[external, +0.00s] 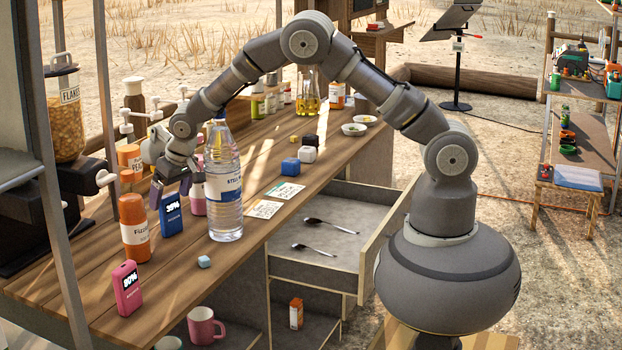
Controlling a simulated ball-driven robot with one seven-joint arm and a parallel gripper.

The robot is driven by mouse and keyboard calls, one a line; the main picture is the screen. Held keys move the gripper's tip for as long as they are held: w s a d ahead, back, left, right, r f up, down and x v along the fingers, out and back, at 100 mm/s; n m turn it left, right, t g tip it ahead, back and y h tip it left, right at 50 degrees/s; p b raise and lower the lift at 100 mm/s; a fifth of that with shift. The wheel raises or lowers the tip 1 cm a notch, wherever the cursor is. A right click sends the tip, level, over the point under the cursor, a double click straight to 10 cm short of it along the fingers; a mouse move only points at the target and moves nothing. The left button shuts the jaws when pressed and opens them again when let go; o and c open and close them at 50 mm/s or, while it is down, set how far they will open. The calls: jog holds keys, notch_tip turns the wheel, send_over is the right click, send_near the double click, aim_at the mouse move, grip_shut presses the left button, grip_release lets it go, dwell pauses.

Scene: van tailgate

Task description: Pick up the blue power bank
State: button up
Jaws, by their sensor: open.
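The blue power bank (171,218) stands upright on the wooden counter (75,262), its lit display reading about 35%. My gripper (170,190) points down with its fingers apart, at or just above the top of the power bank. I cannot tell from this one view whether the fingers straddle it or touch it. The gripper is empty as far as I can see.
A clear water bottle (224,190) stands close at the right of the power bank, an orange bottle (133,228) at its left. An open drawer (350,225) holds spoons.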

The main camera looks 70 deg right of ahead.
jog(key=x, duration=0.2)
jog(key=shift+f, duration=0.35)
jog(key=shift+r, duration=0.15)
jog(key=c, duration=1.2)
